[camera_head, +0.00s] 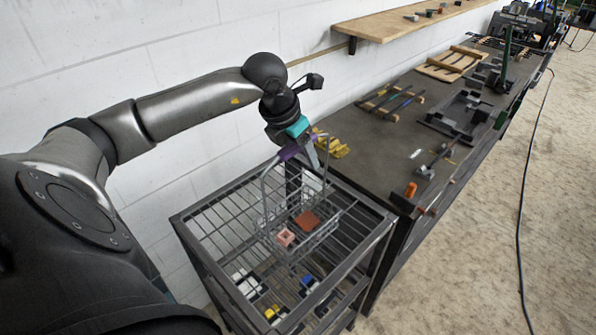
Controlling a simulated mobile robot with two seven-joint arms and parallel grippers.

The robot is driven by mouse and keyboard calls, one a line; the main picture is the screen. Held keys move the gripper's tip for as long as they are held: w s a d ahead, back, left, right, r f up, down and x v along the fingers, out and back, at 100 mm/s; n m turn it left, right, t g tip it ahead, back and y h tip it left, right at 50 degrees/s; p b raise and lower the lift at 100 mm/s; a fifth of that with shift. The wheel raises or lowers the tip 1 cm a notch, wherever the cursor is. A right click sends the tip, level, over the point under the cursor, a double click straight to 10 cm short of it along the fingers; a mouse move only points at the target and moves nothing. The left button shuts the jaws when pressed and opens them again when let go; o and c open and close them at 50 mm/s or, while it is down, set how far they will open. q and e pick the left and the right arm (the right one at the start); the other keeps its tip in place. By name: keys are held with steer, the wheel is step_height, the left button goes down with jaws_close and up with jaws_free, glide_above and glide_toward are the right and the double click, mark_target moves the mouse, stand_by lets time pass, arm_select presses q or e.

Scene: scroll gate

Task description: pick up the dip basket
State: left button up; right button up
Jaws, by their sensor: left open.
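The dip basket (328,229) is a thin wire basket with a tall wire handle, standing on the top rack of a dark metal cart. A pink piece (285,237) and a red-brown piece (307,221) show in it. My left gripper (302,160) is open and points down at the top of the handle. Its fingers overlap the handle in the picture; I cannot tell whether the wire lies between them. My right gripper is not in view.
The wire-rack cart (205,229) stands against the end of a long dark workbench (365,150). Yellow parts (333,147) and an orange item (410,190) lie on the bench. A wooden shelf (385,24) is on the white wall. The floor at right is mostly clear, with a black cable (519,220).

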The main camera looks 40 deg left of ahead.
arm_select(q)
steer(key=shift+f+b, duration=0.3)
steer(key=shift+b, duration=0.15)
stand_by(0.6)
jaws_close()
stand_by(0.5)
steer(key=shift+r, duration=0.15)
